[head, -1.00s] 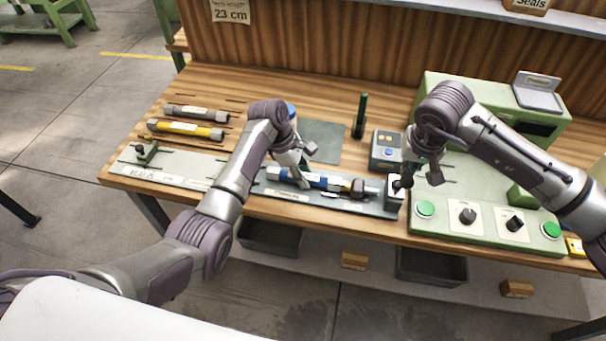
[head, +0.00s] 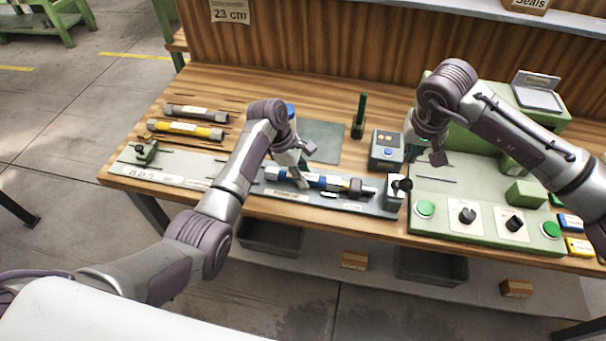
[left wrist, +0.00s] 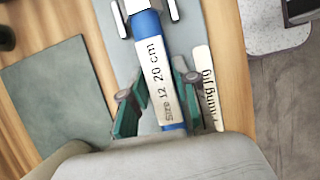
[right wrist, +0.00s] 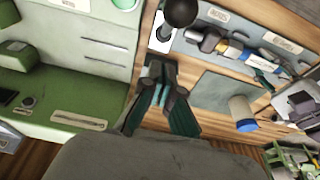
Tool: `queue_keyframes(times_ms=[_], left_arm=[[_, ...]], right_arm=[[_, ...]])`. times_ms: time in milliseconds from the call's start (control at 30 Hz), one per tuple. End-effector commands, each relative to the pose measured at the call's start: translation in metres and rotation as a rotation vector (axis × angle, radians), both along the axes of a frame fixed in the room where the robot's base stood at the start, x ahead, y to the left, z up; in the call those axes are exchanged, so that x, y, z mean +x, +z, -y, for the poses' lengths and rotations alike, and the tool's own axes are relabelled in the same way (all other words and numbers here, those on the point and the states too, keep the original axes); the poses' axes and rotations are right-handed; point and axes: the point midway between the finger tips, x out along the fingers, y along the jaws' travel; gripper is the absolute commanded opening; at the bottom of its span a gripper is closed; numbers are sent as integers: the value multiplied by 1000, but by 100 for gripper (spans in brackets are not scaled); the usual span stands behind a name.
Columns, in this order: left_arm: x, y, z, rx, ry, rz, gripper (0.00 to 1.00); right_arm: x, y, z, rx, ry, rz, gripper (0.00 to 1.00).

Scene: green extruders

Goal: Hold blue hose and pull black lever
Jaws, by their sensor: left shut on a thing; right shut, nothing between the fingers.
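The blue hose (head: 318,181) with its white label lies in the grey jig (head: 372,205) on the table. My left gripper (head: 298,174) is shut on the hose; in the left wrist view its fingers (left wrist: 158,98) sit on both sides of the blue hose (left wrist: 152,75), whose label reads "Size 12 20 cm". The black lever (head: 403,184) with a round knob is on the block at the jig's right end. The black knob also shows in the right wrist view (right wrist: 181,11). My right gripper (head: 430,154) is shut and empty, above and right of the lever, apart from it.
A green machine panel (head: 440,222) with buttons and knobs stands right of the jig. A small blue-grey device (head: 386,149) and a dark green post (head: 360,116) stand behind the jig. A yellow hose (head: 186,129) lies at left. A dark mat (head: 322,140) lies behind the hose.

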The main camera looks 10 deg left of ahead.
Motion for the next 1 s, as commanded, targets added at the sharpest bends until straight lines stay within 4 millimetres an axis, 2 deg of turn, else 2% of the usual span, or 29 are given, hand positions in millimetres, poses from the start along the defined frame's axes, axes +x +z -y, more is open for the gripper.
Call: queue_keyframes(times_ms=[600,933,967,1000], left_arm=[[0,0,0,0,0,1,0],[0,0,0,0,0,1,0],[0,0,0,0,0,1,31],[0,0,0,0,0,1,38]], right_arm=[[0,61,0,0,-1,2,0],[0,66,0,1,-1,0,0],[0,66,0,1,-1,0,0],[0,66,0,1,-1,0,0]])
